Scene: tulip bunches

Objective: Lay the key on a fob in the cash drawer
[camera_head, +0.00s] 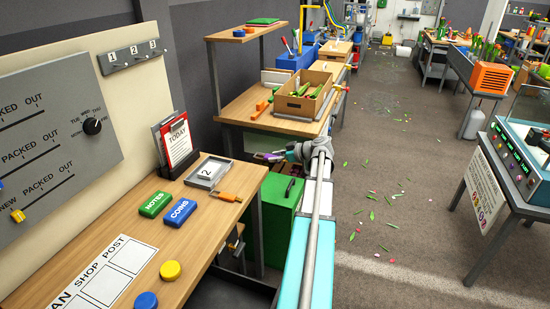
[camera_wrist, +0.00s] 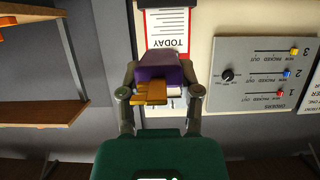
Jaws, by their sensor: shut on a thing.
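My gripper (camera_wrist: 161,93) is shut on a purple thing (camera_wrist: 162,68) with an orange-brown piece (camera_wrist: 150,93) beside it between the fingers. I cannot tell whether this is the key on its fob. In the head view, my gripper is small and far off, beyond the desk's right edge, with a bit of purple (camera_head: 273,156) at its tip. An orange, fob-like thing (camera_head: 230,197) lies at the desk's right edge, near a grey tray marked 2 (camera_head: 208,173). I cannot clearly make out the cash drawer.
A TODAY board (camera_head: 177,141) stands behind. A green cabinet (camera_head: 281,208) stands beside the desk. Open floor (camera_head: 400,220) lies to the right.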

